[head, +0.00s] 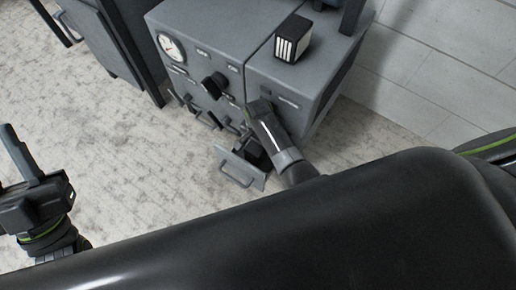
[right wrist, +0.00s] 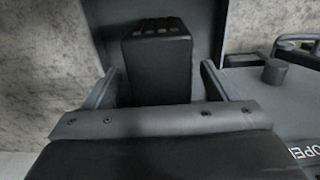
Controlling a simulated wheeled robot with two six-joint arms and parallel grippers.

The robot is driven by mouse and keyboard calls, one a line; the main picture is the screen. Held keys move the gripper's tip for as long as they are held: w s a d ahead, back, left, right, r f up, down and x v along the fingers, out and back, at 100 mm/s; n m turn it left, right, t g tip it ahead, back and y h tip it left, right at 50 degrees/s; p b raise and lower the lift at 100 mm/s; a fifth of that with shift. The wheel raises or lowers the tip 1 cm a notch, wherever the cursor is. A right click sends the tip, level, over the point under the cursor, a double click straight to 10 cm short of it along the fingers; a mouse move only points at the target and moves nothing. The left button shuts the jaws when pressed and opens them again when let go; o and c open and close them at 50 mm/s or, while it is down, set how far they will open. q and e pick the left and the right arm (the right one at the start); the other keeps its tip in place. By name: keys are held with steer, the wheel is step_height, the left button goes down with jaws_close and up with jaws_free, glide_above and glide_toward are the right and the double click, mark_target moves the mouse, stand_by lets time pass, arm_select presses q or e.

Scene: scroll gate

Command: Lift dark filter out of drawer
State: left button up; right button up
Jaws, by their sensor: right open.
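The dark filter (right wrist: 157,65) is a black block with a slotted end, in the right wrist view between the two fingers of my right gripper (right wrist: 161,72). The gripper is open, with visible gaps between the fingers and the block's sides. In the head view the dark filter (head: 253,151) is a small black shape in the pulled-out grey drawer (head: 238,170), low on the cabinet front. My right arm partly covers the drawer there. My left gripper (head: 22,160) is at the far left, well away from the cabinet; its jaw opening is unclear.
The grey cabinet (head: 222,45) has a round gauge (head: 171,47), a dark knob (head: 215,86) and several handles. A black block with a white striped face (head: 290,42) stands on top. In the wrist view, a knob (right wrist: 275,71) is close at right.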

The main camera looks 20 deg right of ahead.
steer(key=c, duration=1.1)
